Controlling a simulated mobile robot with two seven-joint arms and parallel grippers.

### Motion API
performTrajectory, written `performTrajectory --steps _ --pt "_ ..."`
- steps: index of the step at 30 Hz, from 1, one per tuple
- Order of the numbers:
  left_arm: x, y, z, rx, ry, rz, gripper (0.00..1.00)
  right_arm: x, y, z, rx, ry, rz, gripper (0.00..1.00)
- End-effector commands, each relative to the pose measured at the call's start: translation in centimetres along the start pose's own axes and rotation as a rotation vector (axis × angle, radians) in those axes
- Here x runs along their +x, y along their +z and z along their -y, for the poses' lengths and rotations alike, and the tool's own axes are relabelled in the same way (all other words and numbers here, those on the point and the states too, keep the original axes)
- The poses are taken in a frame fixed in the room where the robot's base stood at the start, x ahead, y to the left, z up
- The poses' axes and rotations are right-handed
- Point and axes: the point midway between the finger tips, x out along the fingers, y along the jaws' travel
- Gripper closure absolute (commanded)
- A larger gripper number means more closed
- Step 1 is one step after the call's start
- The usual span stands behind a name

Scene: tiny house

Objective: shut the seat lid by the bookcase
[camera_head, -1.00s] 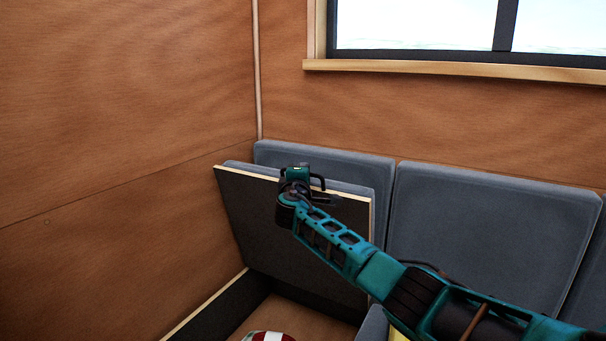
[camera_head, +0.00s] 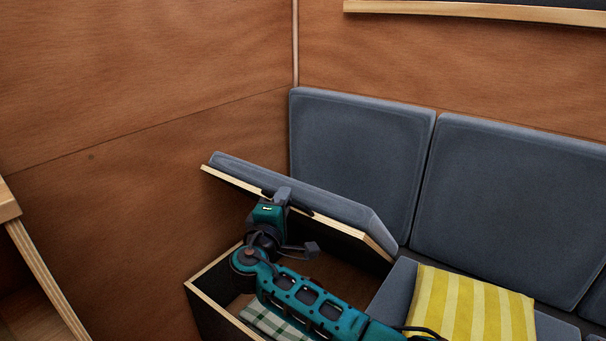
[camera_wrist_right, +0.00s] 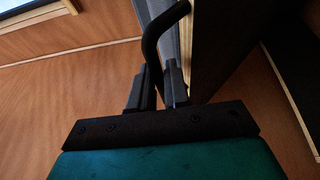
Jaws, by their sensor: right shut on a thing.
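The seat lid (camera_head: 300,193), a wooden board with a blue-grey cushion on top, stands partly open and tilted over its box. My right gripper (camera_head: 281,197) is at the lid's front edge. In the right wrist view, the right gripper's fingers (camera_wrist_right: 159,88) are closed around a dark curved handle (camera_wrist_right: 152,45) beside the lid's edge (camera_wrist_right: 212,45). The open seat box (camera_head: 213,272) lies below, with a green-and-white checked cloth (camera_head: 262,318) inside; my right arm hides part of it. My left gripper is not in view.
Blue-grey back cushions (camera_head: 358,150) line the wall behind the lid. A yellow striped cloth (camera_head: 472,305) lies on the seat at the right. A wooden shelf unit (camera_head: 42,270) stands at the left edge. Floor shows little.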

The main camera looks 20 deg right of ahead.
Motion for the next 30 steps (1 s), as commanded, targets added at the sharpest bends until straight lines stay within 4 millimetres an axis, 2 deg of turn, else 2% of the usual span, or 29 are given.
performTrajectory --steps 1,7,12,23,24,30 --pt "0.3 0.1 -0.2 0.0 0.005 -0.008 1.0 -1.0 -0.4 1.5 -0.001 -0.009 0.0 1.0" --pt "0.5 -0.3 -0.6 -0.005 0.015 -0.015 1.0 -3.0 -1.1 3.5 -0.002 -0.008 0.001 1.0" --pt "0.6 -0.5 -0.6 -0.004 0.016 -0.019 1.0 -3.6 -1.4 4.2 -0.003 -0.008 0.002 1.0" --pt "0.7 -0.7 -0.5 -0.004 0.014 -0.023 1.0 -3.6 -1.4 4.3 -0.005 -0.009 0.002 1.0" --pt "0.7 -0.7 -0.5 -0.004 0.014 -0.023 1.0 -3.6 -1.4 4.3 -0.005 -0.009 0.003 0.81" --pt "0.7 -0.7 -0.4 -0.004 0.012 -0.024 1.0 -3.6 -1.4 4.2 -0.004 -0.007 0.002 0.63"
